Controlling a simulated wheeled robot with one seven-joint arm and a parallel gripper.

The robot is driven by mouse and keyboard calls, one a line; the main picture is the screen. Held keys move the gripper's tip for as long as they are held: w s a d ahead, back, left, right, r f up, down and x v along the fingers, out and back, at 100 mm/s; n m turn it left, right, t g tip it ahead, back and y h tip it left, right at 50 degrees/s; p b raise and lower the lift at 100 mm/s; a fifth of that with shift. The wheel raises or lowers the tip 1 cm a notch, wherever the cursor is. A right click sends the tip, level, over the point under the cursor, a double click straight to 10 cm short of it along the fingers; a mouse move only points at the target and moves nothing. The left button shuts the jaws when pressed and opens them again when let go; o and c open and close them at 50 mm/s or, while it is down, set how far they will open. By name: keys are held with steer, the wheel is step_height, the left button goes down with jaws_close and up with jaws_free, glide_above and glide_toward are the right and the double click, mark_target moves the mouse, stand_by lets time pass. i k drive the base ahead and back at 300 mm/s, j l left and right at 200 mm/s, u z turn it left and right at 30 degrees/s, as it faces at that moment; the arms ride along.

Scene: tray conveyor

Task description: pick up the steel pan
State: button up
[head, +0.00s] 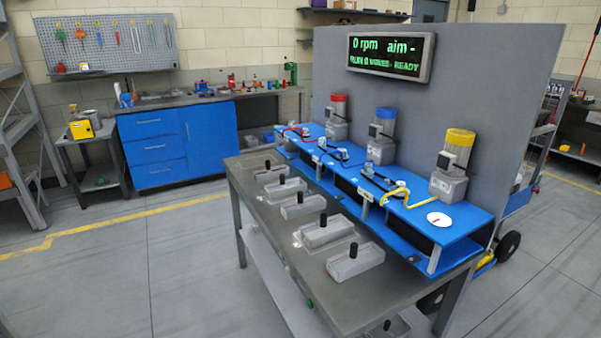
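I cannot pick out a thing that is clearly a steel pan. One more tray (375,331) is cut off by the bottom edge. My gripper is not in view.
A blue raised shelf (462,222) on the bench carries motors with red, blue and yellow tops, cables and a white disc (440,219). A grey panel (500,100) with a green-lettered display (391,55) stands behind. Open floor (180,270) lies left, before blue cabinets (155,150).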

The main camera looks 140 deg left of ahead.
mark_target(269, 173)
steer(key=u, duration=4.65)
steer(key=i+j+z, duration=0.15)
steer(key=i+j, duration=0.2)
steer(key=i+j+z, duration=0.1)
steer(key=i+j, duration=0.3)
steer(key=i+j+z, duration=0.15)
steer(key=i+j, duration=0.2)
steer(key=i+j+z, duration=0.1)
steer(key=i+j, duration=0.25)
steer(key=j, duration=0.2)
steer(key=i+j+z, duration=0.15)
steer(key=i+j, duration=0.15)
steer(key=j, duration=0.2)
steer(key=i+j+z, duration=0.1)
steer(key=i+j, duration=0.2)
steer(key=j, duration=0.25)
steer(key=i+j+z, duration=0.15)
steer(key=i+j, duration=0.15)
steer(key=j, duration=0.25)
steer(key=i+j+z, duration=0.1)
steer(key=j, duration=0.5)
steer(key=i, duration=0.15)
